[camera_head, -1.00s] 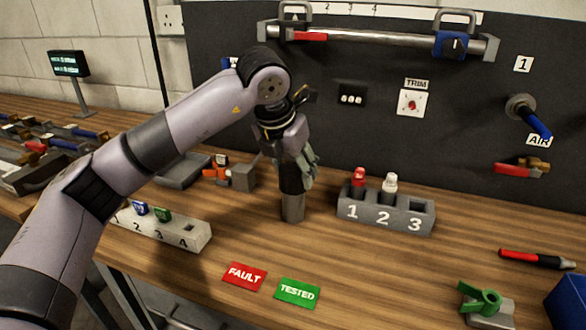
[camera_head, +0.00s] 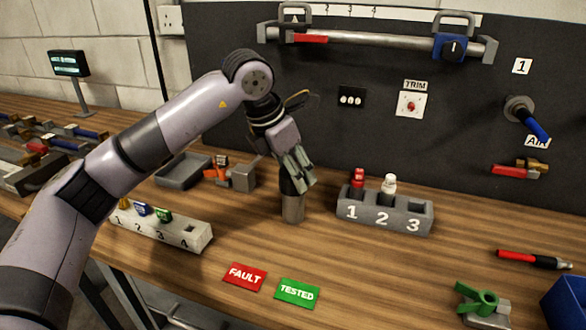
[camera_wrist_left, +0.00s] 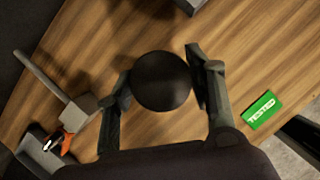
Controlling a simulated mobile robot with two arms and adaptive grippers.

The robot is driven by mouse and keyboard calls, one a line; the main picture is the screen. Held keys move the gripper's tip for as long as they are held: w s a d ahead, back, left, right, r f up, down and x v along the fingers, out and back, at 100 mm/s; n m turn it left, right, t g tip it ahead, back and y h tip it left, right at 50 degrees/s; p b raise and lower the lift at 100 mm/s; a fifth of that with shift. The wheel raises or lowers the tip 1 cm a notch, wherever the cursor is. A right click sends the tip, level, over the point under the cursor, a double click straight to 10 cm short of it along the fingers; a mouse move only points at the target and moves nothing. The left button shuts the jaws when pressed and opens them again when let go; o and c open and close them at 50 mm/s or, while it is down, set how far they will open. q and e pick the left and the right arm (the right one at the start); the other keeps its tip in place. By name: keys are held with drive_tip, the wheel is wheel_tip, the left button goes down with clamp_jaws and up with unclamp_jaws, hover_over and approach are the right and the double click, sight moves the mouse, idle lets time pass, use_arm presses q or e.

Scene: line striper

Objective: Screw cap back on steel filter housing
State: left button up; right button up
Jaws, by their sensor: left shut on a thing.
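The steel filter housing (camera_head: 292,208) stands upright on the wooden bench, in the middle of the head view. Its black cap (camera_head: 289,184) sits on top of the housing; I cannot tell how tightly it is seated. My left gripper (camera_head: 301,183) comes down from above, tilted, with its fingers around the cap and shut on it. In the left wrist view the cap (camera_wrist_left: 161,81) shows as a dark round top between the two fingers, and it hides the housing below. My right gripper is not in view.
A grey block numbered 1 to 3 (camera_head: 384,215) stands right of the housing, holding a red and a white piece. A numbered block (camera_head: 165,228) is at the left. FAULT (camera_head: 245,276) and TESTED (camera_head: 297,293) cards lie in front. A grey tray (camera_head: 183,171) sits behind.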

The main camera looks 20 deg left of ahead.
use_arm(q)
drive_tip(key=shift+r+m+g+h+p, duration=0.1)
drive_tip(key=shift+m+g+h+p, duration=0.2)
drive_tip(key=shift+m+p, duration=0.5)
drive_tip(key=shift+m+g, duration=0.3)
drive_tip(key=shift+m, duration=0.8)
drive_tip(key=o, duration=1.3)
drive_tip(key=shift+d, duration=0.1)
drive_tip(key=shift+o, duration=0.9)
drive_tip(key=o, duration=0.3)
drive_tip(key=shift+o, duration=0.2)
